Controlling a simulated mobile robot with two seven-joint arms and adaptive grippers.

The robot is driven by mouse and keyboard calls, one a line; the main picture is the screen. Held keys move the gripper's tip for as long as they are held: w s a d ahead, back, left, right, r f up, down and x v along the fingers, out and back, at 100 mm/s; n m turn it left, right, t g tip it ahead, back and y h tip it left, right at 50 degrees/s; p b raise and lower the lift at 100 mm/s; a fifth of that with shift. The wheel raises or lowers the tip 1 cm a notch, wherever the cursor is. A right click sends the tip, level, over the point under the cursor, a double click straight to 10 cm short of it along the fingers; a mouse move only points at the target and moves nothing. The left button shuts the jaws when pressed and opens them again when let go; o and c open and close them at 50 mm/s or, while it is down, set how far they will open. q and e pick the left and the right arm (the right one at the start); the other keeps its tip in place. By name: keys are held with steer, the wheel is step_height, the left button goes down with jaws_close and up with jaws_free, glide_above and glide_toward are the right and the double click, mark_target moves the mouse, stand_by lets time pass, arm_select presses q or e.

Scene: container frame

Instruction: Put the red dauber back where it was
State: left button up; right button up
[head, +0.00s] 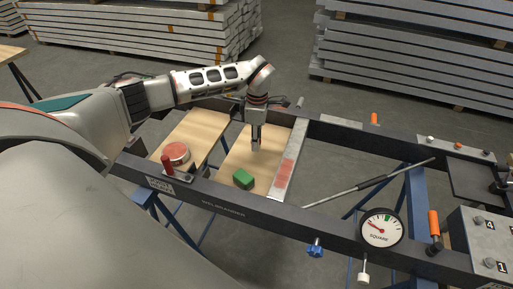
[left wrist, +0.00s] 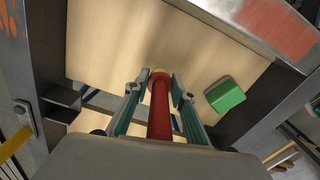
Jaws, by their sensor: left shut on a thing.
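My left gripper (head: 256,143) is over the right-hand wooden board (head: 268,142), pointing down. In the left wrist view my left gripper (left wrist: 160,98) is shut on the red dauber (left wrist: 160,115), a red stick with a pale tan tip, lying between the two fingers. In the head view the dauber is mostly hidden by the gripper. Whether its tip touches the board is unclear. A round tin with a red top (head: 176,153) sits on the left-hand board (head: 190,133). My right gripper is not in view.
A green block (head: 243,179) lies on the right-hand board near the gripper. A grey strip with a red patch (head: 286,167) borders that board. A round gauge (head: 381,228) is on the dark frame (head: 320,231).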

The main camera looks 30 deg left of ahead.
arm_select(q)
step_height(320, 180, down, 4)
steer(key=shift+r, duration=0.15)
steer(key=o, duration=1.1)
step_height(320, 180, up, 12)
steer(key=shift+d+p, duration=0.1)
steer(key=shift+p, duration=0.2)
